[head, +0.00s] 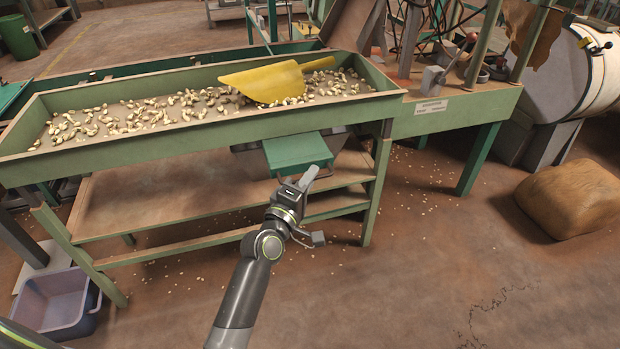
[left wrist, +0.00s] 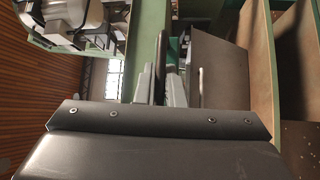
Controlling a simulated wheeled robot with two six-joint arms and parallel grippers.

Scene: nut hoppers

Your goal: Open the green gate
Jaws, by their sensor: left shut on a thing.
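The green gate (head: 298,150) is a flat green panel under the front edge of the long green trough. My left gripper (head: 312,174) is at the front lower edge of the green gate. In the left wrist view its two grey fingers (left wrist: 162,88) are shut on a thin upright metal handle (left wrist: 161,60). The handle stands in front of a green surface, and the fingers hide its lower part. My right gripper is in neither view.
The trough (head: 200,130) holds scattered nuts and a yellow scoop (head: 268,82). A wooden shelf (head: 170,200) is below it. A grey panel with another handle (left wrist: 201,87) is beside my fingers. A purple bin (head: 58,300) stands lower left, a sack (head: 572,198) right. The front floor is mostly clear.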

